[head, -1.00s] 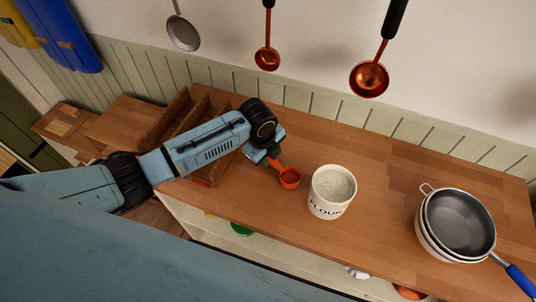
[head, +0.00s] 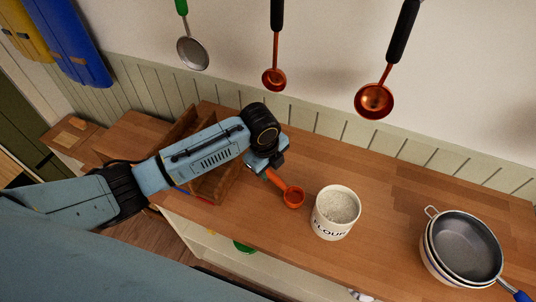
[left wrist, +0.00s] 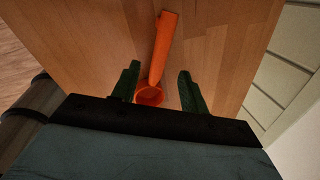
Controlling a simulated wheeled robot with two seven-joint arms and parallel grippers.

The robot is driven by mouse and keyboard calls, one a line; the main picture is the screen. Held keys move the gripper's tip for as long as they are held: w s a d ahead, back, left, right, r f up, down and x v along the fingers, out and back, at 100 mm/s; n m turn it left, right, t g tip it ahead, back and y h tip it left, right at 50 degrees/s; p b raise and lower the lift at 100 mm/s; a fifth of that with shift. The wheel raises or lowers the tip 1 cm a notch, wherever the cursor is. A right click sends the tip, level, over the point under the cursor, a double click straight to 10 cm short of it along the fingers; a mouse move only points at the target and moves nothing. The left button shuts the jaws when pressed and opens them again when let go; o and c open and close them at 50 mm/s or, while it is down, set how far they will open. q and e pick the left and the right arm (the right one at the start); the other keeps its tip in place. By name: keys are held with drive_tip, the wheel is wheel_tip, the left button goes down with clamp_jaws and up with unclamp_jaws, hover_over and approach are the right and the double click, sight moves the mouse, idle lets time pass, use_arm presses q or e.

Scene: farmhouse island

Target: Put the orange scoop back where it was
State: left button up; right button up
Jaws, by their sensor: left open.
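The orange scoop (head: 293,198) lies on the wooden counter, just left of the flour crock, its handle pointing back to my left gripper (head: 263,168). In the left wrist view the scoop (left wrist: 161,50) shows whole, its cup framed between the two green fingers of my left gripper (left wrist: 158,71) and its handle stretching away. The fingers are apart, with gaps on both sides of the scoop. In the head view the fingers are mostly hidden by my wrist. My right gripper is out of view.
The white flour crock (head: 334,228) stands right of the scoop. A wooden divided rack (head: 215,186) is behind my left forearm. Copper ladles (head: 374,100) and a strainer (head: 192,53) hang above. Counter between crock and pans is clear.

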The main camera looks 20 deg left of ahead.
use_arm(q)
wheel_tip(320, 180, up, 7)
drive_tip(key=s, duration=0.1)
drive_tip(key=shift+s+a, duration=0.2)
idle(0.4)
